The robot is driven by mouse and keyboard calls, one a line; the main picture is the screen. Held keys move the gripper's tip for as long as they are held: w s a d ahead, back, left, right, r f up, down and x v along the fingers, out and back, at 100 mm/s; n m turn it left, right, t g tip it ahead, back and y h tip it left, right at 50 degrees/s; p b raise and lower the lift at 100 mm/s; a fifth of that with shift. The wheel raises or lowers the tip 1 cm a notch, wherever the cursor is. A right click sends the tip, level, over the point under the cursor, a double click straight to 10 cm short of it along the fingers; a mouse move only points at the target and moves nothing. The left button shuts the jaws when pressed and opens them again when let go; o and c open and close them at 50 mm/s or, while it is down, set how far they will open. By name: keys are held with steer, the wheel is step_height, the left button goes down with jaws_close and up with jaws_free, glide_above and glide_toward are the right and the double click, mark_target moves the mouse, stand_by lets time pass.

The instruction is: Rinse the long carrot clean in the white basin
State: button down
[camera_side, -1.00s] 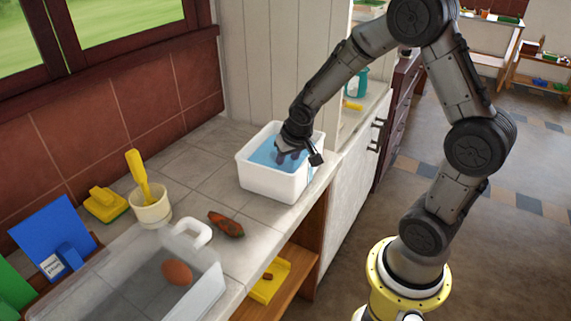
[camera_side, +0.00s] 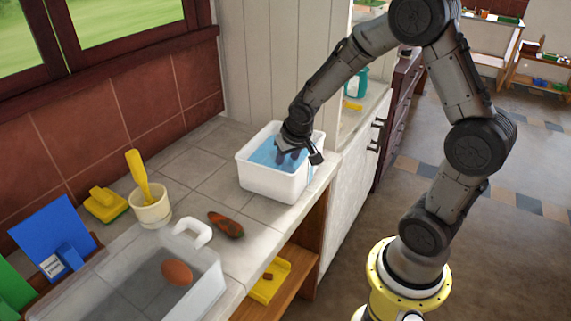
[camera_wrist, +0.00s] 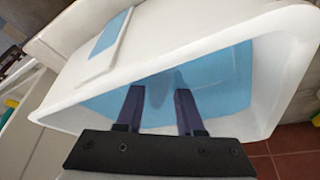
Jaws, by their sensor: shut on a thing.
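The white basin (camera_side: 268,183) stands on the counter and holds blue water; its rim and wall fill much of the wrist view (camera_wrist: 285,85). My gripper (camera_side: 287,154) points down into the basin, with its fingertips at or below the water. In the wrist view its two dark fingers (camera_wrist: 158,100) stand apart around a faint, bluish elongated shape in the water. This seems to be the long carrot, held between the fingers, but its colour and any dirt on it are hidden. A dirt-streaked orange carrot-like vegetable (camera_side: 226,225) lies on the counter, apart from my gripper.
A sink (camera_side: 205,290) with a reddish-brown round vegetable (camera_side: 177,273) in it and a white tap (camera_side: 192,233) are at the lower left. A cup with a yellow brush (camera_side: 150,206) and a yellow sponge (camera_side: 106,205) stand behind.

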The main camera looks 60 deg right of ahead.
step_height(320, 180, up, 12)
steer(key=shift+r, duration=0.2)
stand_by(1.2)
